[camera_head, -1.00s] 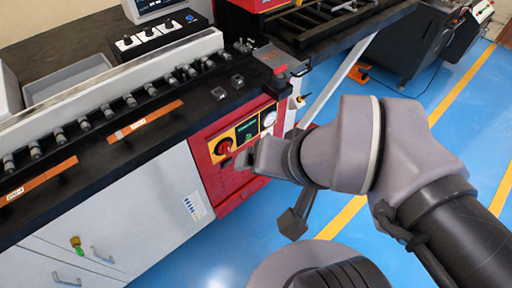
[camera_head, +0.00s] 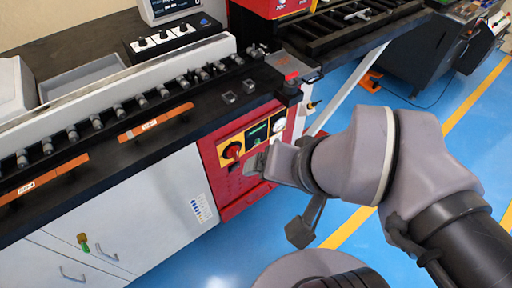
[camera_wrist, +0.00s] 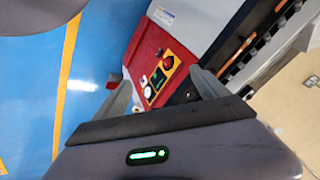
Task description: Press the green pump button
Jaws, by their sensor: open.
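The red control cabinet (camera_head: 238,190) has a yellow-framed panel (camera_head: 244,142) on its front. The panel bears a red knob (camera_head: 232,151), a dark green-lit display (camera_head: 256,134) and a round white gauge (camera_head: 279,126). My gripper (camera_head: 256,164) is at the panel's lower edge, in front of the cabinet and hiding part of it. In the wrist view the panel (camera_wrist: 160,78) shows between my open, empty fingers (camera_wrist: 160,86), with its red knob (camera_wrist: 168,63). Small green spots show on the panel, but I cannot make out the green pump button for certain.
The black bench (camera_head: 95,165) with rollers and orange-brown bars (camera_head: 155,123) runs along the left. A red-topped block (camera_head: 290,80) stands on the bench edge above the panel. A white strut (camera_head: 348,86) slants to the right.

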